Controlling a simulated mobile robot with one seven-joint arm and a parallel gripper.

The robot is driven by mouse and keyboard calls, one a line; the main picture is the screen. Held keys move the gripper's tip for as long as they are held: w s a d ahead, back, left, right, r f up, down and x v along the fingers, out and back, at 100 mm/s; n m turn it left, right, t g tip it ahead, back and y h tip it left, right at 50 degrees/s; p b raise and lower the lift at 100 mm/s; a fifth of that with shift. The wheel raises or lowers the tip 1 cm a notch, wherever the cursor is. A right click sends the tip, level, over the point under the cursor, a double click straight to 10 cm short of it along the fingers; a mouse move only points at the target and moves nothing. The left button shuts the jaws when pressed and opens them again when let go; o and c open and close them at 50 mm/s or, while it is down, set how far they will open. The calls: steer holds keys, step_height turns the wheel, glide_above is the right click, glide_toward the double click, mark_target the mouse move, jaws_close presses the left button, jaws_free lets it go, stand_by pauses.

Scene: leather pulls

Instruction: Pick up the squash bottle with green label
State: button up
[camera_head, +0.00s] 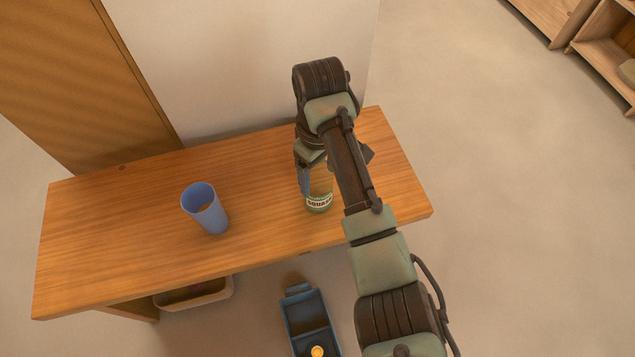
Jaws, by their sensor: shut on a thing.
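The squash bottle (319,203) has a green label with white and dark lettering. It is upright on or just above the wooden table (130,220), near the table's front edge; I cannot tell if its base touches the wood. My gripper (318,180) comes down from above and is shut on the bottle's upper part. The gripper and my arm hide the bottle's top and part of its right side.
A blue cup (205,210) stands on the table to the left of the bottle. A blue divided tray (308,316) with a yellow item is below the table's front edge. A light bin (195,294) sits under the table. A wall rises behind the table.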

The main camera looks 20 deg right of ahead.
jaws_close()
